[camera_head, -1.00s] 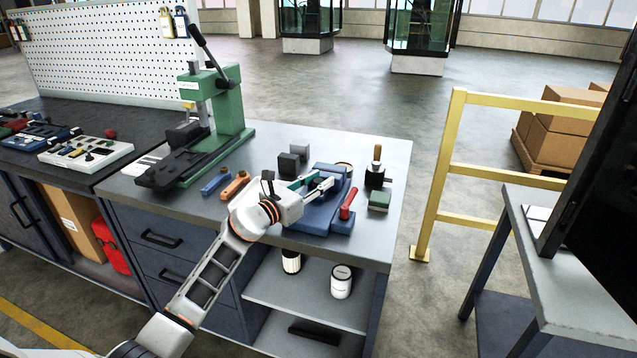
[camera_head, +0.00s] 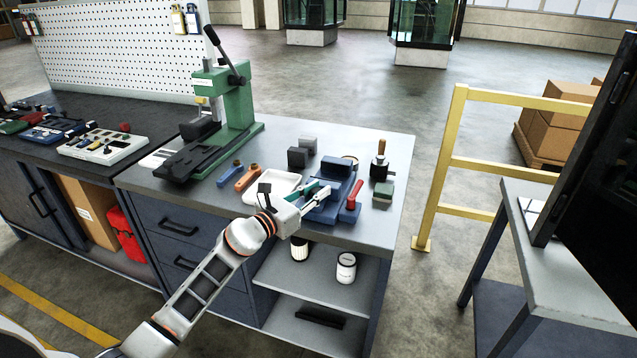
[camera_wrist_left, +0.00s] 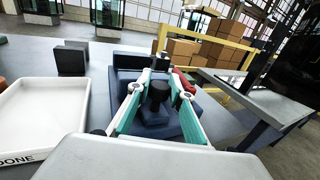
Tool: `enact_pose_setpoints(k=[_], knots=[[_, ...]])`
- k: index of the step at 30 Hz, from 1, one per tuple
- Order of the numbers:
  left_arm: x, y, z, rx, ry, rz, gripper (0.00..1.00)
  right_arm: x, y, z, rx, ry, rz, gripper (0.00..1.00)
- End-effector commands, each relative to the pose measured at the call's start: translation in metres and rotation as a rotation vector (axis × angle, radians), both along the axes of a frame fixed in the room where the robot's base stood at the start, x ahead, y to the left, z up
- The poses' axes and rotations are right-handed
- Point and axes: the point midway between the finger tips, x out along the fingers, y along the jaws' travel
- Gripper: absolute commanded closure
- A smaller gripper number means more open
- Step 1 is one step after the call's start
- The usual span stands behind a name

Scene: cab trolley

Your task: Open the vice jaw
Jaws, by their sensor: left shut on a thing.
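The blue vice (camera_head: 350,192) lies on the grey bench top near its front right. A red handle (camera_head: 354,196) is at its right side; it also shows in the left wrist view (camera_wrist_left: 184,77). My left gripper (camera_head: 321,192), with green-sided fingers, is at the front left of the vice. In the left wrist view my left gripper (camera_wrist_left: 160,80) has its fingers on either side of a black knob (camera_wrist_left: 158,94) above the blue vice body (camera_wrist_left: 128,80), and is shut on it. The exact contact and the jaw gap are hidden. My right gripper is out of view.
A white tray (camera_head: 282,180) marked DONE sits left of the vice. Dark blocks (camera_head: 298,157) stand behind it, and a green press (camera_head: 232,110) is further left. A wood-handled tool (camera_head: 380,165) and a green-topped block (camera_head: 383,193) stand right. A yellow rail (camera_head: 446,160) is beyond.

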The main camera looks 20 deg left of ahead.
Motion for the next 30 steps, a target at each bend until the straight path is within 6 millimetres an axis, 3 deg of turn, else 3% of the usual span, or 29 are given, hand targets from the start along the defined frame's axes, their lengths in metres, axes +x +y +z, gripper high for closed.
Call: enact_pose_setpoints(k=[8, 9, 22, 30], knots=[[0.0, 0.0, 0.001, 0.0, -0.003, 0.002, 1.0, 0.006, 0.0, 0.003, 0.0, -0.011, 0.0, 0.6], [0.0, 0.0, 0.001, 0.0, -0.003, 0.002, 0.72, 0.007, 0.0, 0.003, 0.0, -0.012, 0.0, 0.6], [-0.006, 0.003, -0.001, 0.0, -0.001, 0.002, 0.72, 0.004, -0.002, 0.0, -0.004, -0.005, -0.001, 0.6], [-0.049, 0.023, -0.001, 0.002, -0.001, 0.001, 0.72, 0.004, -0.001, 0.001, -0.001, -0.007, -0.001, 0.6]])
